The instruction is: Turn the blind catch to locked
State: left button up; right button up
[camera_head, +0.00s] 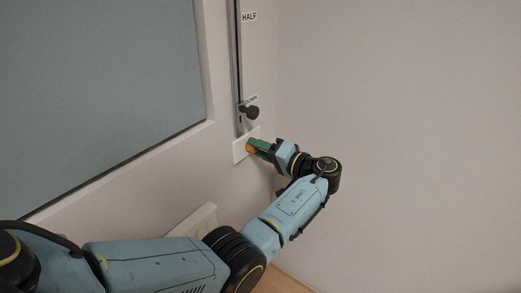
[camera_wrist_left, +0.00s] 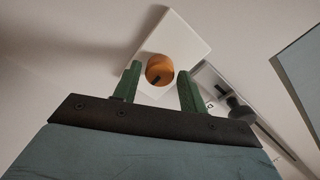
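The blind catch is an orange round knob (camera_head: 250,148) on a white wall plate (camera_head: 239,157), below the foot of a vertical rail. In the left wrist view the orange knob (camera_wrist_left: 160,70) shows a short dark mark near its lower edge, and its white plate (camera_wrist_left: 187,45) appears tilted. My left gripper (camera_wrist_left: 158,78) is open, with its green fingers on either side of the knob and visible gaps to it. In the head view the left gripper (camera_head: 258,146) reaches the plate from the right. I cannot tell the catch's locked or unlocked position. My right gripper is out of view.
A black slider knob (camera_head: 252,112) sits low on the grey rail (camera_head: 236,60), just above the catch. A HALF label (camera_head: 249,17) is higher up. A blue-grey blind panel (camera_head: 100,80) is left. The wall to the right is bare.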

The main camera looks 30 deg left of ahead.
pick_arm(q)
jog(key=shift+o, duration=0.9)
jog(key=s+d, duration=0.1)
jog(key=d, duration=1.2)
jog(key=shift+d+r, duration=0.2)
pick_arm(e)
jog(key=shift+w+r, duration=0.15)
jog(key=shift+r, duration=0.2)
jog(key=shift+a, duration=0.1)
